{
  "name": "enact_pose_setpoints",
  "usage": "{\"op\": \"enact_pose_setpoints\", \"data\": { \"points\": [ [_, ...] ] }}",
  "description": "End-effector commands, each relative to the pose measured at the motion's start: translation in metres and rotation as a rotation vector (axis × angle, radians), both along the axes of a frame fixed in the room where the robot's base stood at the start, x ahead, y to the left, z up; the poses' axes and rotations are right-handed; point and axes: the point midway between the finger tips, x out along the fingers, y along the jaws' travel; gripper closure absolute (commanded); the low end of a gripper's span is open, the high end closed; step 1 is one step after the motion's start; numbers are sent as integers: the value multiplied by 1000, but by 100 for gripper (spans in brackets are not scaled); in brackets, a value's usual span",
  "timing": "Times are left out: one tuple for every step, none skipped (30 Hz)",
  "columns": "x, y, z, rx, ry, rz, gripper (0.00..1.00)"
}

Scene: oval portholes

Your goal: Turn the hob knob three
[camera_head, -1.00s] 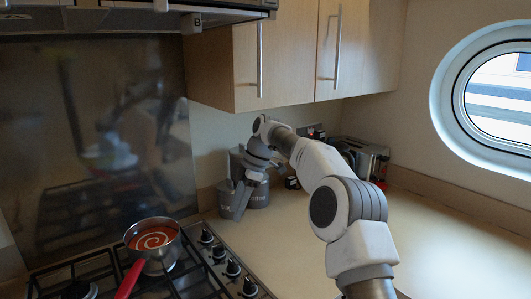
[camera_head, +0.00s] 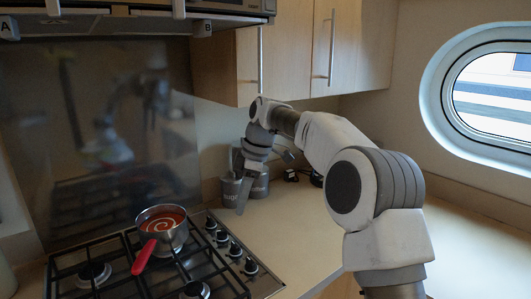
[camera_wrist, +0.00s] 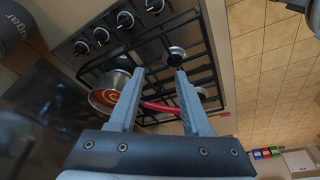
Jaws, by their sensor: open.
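The gas hob (camera_head: 262,284) has a row of several black knobs (camera_head: 223,236) along its right side. The knobs also show at the top left of the wrist view (camera_wrist: 101,36). No numbers are readable, so I cannot tell which is knob three. My gripper (camera_wrist: 160,72) is open and empty, its two fingers apart above the hob in the wrist view. It touches no knob that I can see. In the head view it hangs down in front of the canisters, behind the knob row.
A saucepan (camera_head: 148,226) of red soup with a red handle (camera_head: 144,257) stands on the hob beside the knobs. Grey canisters (camera_head: 229,187) stand close to my gripper. Wall cabinets (camera_head: 290,55) and the extractor hood (camera_head: 125,20) are above.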

Motion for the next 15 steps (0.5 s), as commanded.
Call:
{"op": "enact_pose_setpoints", "data": {
  "points": [
    [-10, -6, 11, -21, -12, -45, 51],
    [-16, -9, 16, -33, -16, -76, 51],
    [-23, -14, 23, -46, -24, -119, 51],
    [-29, -18, 27, -57, -28, -154, 51],
    [-36, -22, 32, -66, -35, -188, 51],
    [-44, -28, 37, -79, -41, -234, 51],
    [-51, -33, 41, -86, -48, -271, 51],
    [-57, -37, 45, -93, -54, -306, 51],
    [-67, -44, 49, -101, -61, -354, 51],
    [-73, -49, 52, -106, -68, -391, 51],
    [-81, -54, 55, -112, -73, -429, 51],
    [-90, -61, 58, -116, -82, -477, 51],
    [-98, -66, 61, -120, -87, -515, 51],
    [-105, -71, 63, -121, -94, -553, 51],
    [-115, -78, 65, -122, -102, -604, 51]
  ]
}}
